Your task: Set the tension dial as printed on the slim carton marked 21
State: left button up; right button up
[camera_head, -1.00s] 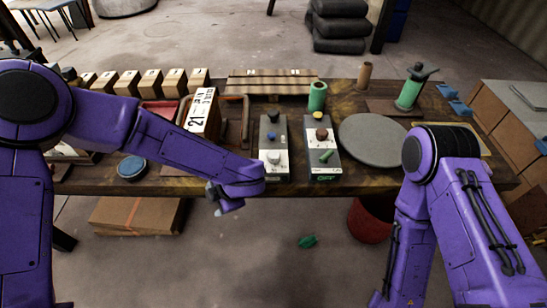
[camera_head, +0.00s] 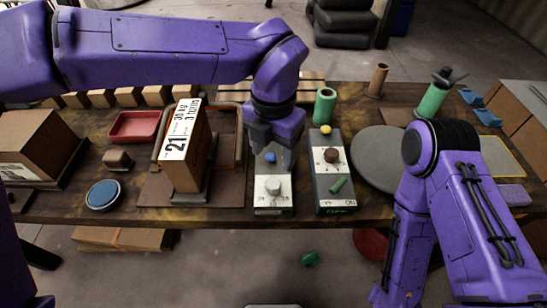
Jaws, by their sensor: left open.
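The slim brown carton marked 21 (camera_head: 196,160) stands upright in a tray left of centre. Its white label (camera_head: 180,128) faces up and shows a large 21 with further print I cannot read surely. Right of it is a grey control box (camera_head: 264,201) with a blue knob (camera_head: 270,157) and a pale round dial (camera_head: 273,186) on a white scale. I cannot read which control is the tension dial. My left gripper (camera_head: 271,156) points down over this box's far part, its fingers open on either side of the blue knob; contact is unclear. My right gripper is out of view.
A second control box (camera_head: 321,186) with a brown knob, green lever and yellow button stands close on the right. A blue round pad (camera_head: 103,195) lies at the left front.

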aim_at(274, 183)
pick_arm(q)
notch_tip(274, 183, down, 10)
jog(key=shift+f+b, duration=0.2)
jog(key=shift+b, duration=0.1)
jog(key=shift+w, duration=0.1)
jog(key=c, duration=1.1)
